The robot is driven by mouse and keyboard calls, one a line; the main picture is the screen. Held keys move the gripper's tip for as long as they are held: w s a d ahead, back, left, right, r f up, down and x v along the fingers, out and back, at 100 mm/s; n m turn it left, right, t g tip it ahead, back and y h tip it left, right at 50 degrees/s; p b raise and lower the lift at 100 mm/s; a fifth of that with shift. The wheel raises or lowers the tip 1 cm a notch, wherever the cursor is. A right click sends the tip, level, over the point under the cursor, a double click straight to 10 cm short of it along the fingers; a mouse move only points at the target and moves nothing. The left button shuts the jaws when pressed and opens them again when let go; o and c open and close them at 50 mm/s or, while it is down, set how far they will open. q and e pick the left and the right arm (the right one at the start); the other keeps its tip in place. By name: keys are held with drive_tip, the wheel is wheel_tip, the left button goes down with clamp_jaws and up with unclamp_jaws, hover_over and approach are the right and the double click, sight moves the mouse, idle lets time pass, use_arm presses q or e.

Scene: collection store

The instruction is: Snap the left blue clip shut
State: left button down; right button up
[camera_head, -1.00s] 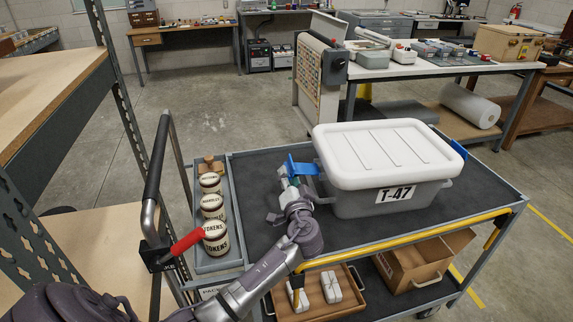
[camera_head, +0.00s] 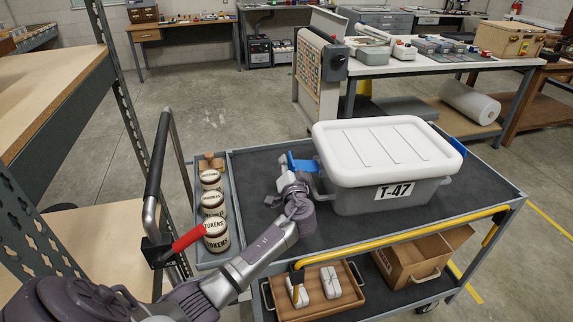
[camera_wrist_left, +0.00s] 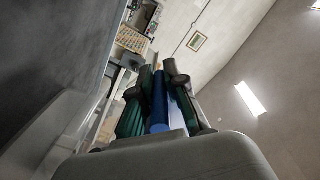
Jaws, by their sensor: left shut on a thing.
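A grey tote labelled T-47 (camera_head: 385,197) with a white lid (camera_head: 388,150) stands on the cart's top deck. The left blue clip (camera_head: 301,165) sticks outward from the tote's left end, just below lid level. My left gripper (camera_head: 287,176) is at that end, shut on the clip; the wrist hides part of its fingers in the head view. In the left wrist view the blue clip (camera_wrist_left: 159,102) lies between the two dark green fingers of the gripper (camera_wrist_left: 160,105). Another blue clip (camera_head: 457,146) shows at the tote's right end. My right gripper is out of view.
The cart's dark deck (camera_head: 262,235) is clear around the tote. The cart's push handle (camera_head: 157,165) and a red grip (camera_head: 188,239) stand farther left.

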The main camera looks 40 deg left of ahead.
sight(291, 155)
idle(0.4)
use_arm(q)
drive_tip(key=shift+w+d+r+m+p, duration=0.15)
drive_tip(key=shift+r+m+p, duration=0.35)
drive_tip(key=shift+r+m, duration=0.3)
drive_tip(key=shift+w+d+r+m+p, duration=0.1)
drive_tip(key=shift+r+m+p, duration=0.5)
drive_tip(key=shift+m, duration=0.3)
drive_tip(key=shift+w+d+r+m, duration=0.1)
drive_tip(key=shift+d+r+m, duration=0.05)
drive_tip(key=shift+r+m, duration=0.3)
drive_tip(key=shift+w+d+r+m, duration=0.1)
drive_tip(key=shift+r+m, duration=0.1)
drive_tip(key=shift+m, duration=0.35)
drive_tip(key=shift+w+d+r, duration=0.1)
drive_tip(key=shift+d+r, duration=0.05)
drive_tip(key=shift+r, duration=0.15)
drive_tip(key=shift+w+d+r, duration=0.1)
drive_tip(key=shift+r, duration=0.1)
drive_tip(key=c, duration=1.2)
unclamp_jaws()
drive_tip(key=shift+w+d+f, duration=0.1)
drive_tip(key=v, duration=1.2)
